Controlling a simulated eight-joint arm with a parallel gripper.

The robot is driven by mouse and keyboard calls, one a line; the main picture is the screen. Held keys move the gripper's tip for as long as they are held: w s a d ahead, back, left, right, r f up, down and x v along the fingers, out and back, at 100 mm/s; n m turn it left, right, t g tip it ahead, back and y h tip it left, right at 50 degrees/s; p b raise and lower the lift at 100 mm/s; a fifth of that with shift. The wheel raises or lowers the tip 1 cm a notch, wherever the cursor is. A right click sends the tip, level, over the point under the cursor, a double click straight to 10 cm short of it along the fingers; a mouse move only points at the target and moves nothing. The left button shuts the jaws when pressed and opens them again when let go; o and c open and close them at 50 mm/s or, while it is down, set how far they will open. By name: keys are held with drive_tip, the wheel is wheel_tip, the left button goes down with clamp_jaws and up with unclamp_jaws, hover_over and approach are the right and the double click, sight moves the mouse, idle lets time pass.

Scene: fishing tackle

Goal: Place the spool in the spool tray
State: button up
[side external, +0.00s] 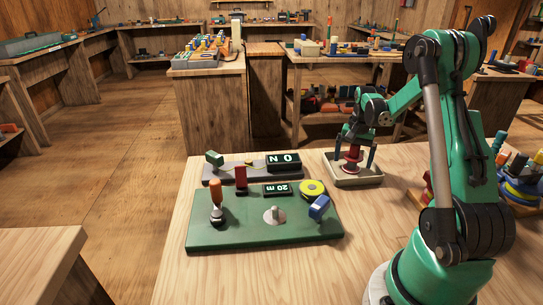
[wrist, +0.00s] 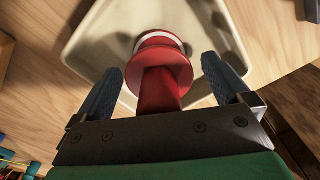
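The red spool (side external: 352,157) is at the cream spool tray (side external: 365,181), on the right part of the bench. In the wrist view, the spool (wrist: 160,68) shows red flanges and a pale band, with the tray (wrist: 88,50) beneath and around it. My gripper (side external: 354,164) points down over the tray with a finger on each side of the spool. In the wrist view, my gripper (wrist: 164,66) is open, with a gap between each finger and the spool. The spool's contact with the tray floor is hard to see.
A green board (side external: 215,236) lies left of the tray, with an orange-handled tool (side external: 215,190), a yellow disc (side external: 312,187), a blue block (side external: 319,207) and a small display (side external: 277,189). Behind it is a grey strip with another display (side external: 283,162). Colourful items stand at the right edge.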

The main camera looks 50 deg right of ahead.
wheel_tip(320, 180, up, 12)
drive_tip(key=shift+f, duration=0.2)
drive_tip(key=shift+a+r, duration=0.15)
drive_tip(key=shift+r, duration=0.15)
drive_tip(key=w+a+r+n+t+h, duration=0.1)
drive_tip(key=w+a+n, duration=0.15)
drive_tip(key=a, duration=0.45)
drive_tip(key=w+a+r+n+t, duration=0.1)
drive_tip(key=w+a+n, duration=0.1)
drive_tip(key=a+n, duration=0.3)
drive_tip(key=s+a+f+n+t+y, duration=0.1)
drive_tip(key=a+n+t, duration=0.4)
drive_tip(key=a, duration=1.2)
drive_tip(key=shift+s+a+f+n, duration=0.35)
drive_tip(key=shift+s+f+n, duration=0.3)
drive_tip(key=shift+n, duration=0.6)
